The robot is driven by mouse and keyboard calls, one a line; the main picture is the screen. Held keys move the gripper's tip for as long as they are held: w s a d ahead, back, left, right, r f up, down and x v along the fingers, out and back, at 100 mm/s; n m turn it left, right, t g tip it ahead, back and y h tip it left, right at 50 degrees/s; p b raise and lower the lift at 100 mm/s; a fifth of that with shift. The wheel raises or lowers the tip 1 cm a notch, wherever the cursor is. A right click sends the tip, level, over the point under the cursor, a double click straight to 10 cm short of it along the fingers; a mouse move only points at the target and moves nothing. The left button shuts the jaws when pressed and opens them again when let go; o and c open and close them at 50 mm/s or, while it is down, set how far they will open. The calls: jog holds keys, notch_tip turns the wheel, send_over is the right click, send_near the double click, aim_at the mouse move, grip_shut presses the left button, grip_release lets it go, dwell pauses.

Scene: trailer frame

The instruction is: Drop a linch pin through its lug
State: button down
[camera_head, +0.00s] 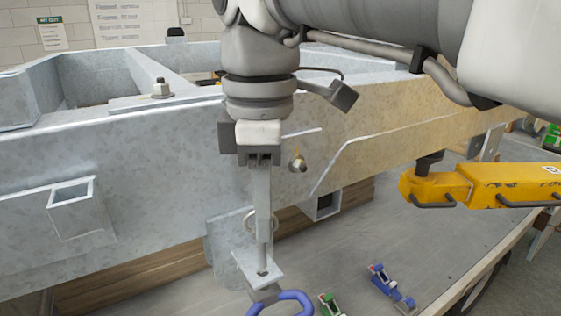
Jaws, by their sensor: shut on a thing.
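My gripper (263,232) points straight down in front of the galvanised trailer frame (150,150). Its narrow fingers are closed on the linch pin (262,256). A thin ring shows on both sides of the fingertips, and a slim shank hangs below them. The lug (246,262) is a small pale metal plate low on the frame, right under the fingertips. The shank's lower end overlaps a dark spot on the plate. I cannot tell whether it is in the hole or just above it.
A blue loop (293,298) hangs just below the lug. Small blue-red (382,280) and green (330,304) clamp-like items lie on the grey surface (430,250). A yellow bar (480,187) juts in at right.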

aim_at(266, 266)
jog(key=shift+f, duration=0.1)
jog(key=shift+f+b, duration=2.25)
jog(key=shift+f, duration=0.6)
jog(key=c, duration=0.7)
grip_release()
notch_tip(266, 266, up, 18)
jog(key=p, duration=0.4)
jog(key=shift+f+p, duration=0.25)
jog(key=shift+p, duration=0.1)
jog(key=shift+f, duration=0.1)
